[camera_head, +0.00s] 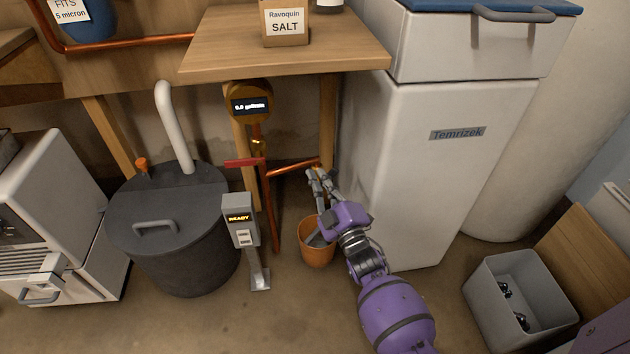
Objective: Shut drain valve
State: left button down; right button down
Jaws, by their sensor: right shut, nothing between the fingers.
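A copper pipe runs down from a round brass meter (249,103) that reads 0.0 gallons. A red valve handle (244,162) sticks out to the left of this pipe, level. A side branch of copper pipe (292,168) runs right, and its end is by my right gripper. A small orange part (317,165) shows there; I cannot tell whether it is the drain valve or how it is turned. My right gripper (316,178) is shut and empty at the branch end, partly hiding it. An orange bucket (316,255) stands below the gripper. My left gripper is out of view.
A dark lidded tank (170,235) and a small post reading READY (238,213) stand left of the bucket. A tall white Temrizek cabinet (430,150) is close on the right. A wooden table (225,50) overhangs the pipes. A grey bin (515,280) stands at right.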

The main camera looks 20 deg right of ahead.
aim_at(338, 172)
jog(key=d+m+h, duration=0.1)
jog(key=m, duration=0.3)
jog(key=s+d+f+m+h+b, duration=0.1)
jog(key=d+m+h, duration=0.1)
jog(key=m, duration=0.2)
jog(key=d+f+m+h, duration=0.1)
jog(key=m+h, duration=0.1)
jog(key=m, duration=0.2)
jog(key=shift+s+d+b, duration=0.15)
jog(key=shift+d+b, duration=0.1)
jog(key=shift+b, duration=0.15)
jog(key=shift+d+f+m+h, duration=0.25)
jog(key=shift+m+h, duration=0.25)
jog(key=shift+m, duration=0.4)
jog(key=shift+s, duration=0.1)
jog(key=shift+r, duration=0.15)
